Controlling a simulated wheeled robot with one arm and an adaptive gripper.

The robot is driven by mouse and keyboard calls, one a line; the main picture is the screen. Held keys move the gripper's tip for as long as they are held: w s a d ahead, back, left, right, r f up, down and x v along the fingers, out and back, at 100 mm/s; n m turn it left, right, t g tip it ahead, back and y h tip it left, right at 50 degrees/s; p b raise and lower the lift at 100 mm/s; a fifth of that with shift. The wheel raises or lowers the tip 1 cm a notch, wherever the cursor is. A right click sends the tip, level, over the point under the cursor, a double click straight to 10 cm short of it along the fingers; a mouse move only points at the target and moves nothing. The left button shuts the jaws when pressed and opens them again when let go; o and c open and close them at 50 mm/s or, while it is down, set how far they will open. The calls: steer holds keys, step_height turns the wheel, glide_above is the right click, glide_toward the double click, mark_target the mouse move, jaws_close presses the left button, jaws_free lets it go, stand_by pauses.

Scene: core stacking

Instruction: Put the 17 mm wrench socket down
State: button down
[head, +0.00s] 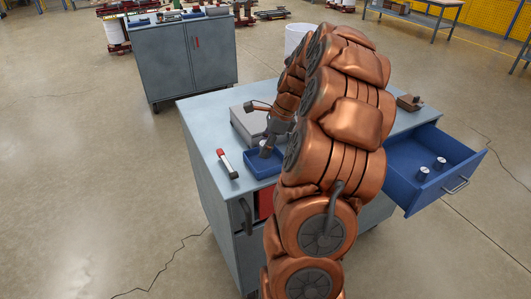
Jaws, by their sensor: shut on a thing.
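My gripper (266,148) points down at the blue tray (252,169) on the workbench top. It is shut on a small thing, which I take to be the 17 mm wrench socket. The socket is too small and too covered by the fingers to make out, and I cannot tell whether it touches the tray floor. My copper-coloured arm hides the tray's right side. Two small metal sockets, one nearer (423,172) and one farther (439,162), stand upright in the open blue drawer (408,157) at the right.
A red-and-white tool (228,163) lies left of the tray on the workbench (205,120). A grey box (243,123) is behind the tray. A brown block (409,102) sits at the back right. The open drawer juts out right. A second cabinet (185,65) stands behind.

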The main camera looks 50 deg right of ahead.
steer(key=shift+s+f+p, duration=0.1)
steer(key=shift+f+p, duration=0.25)
steer(key=shift+f, duration=1.2)
steer(key=shift+f, duration=0.2)
steer(key=c, duration=0.8)
jaws_free()
steer(key=shift+o, duration=0.2)
steer(key=shift+r, duration=0.15)
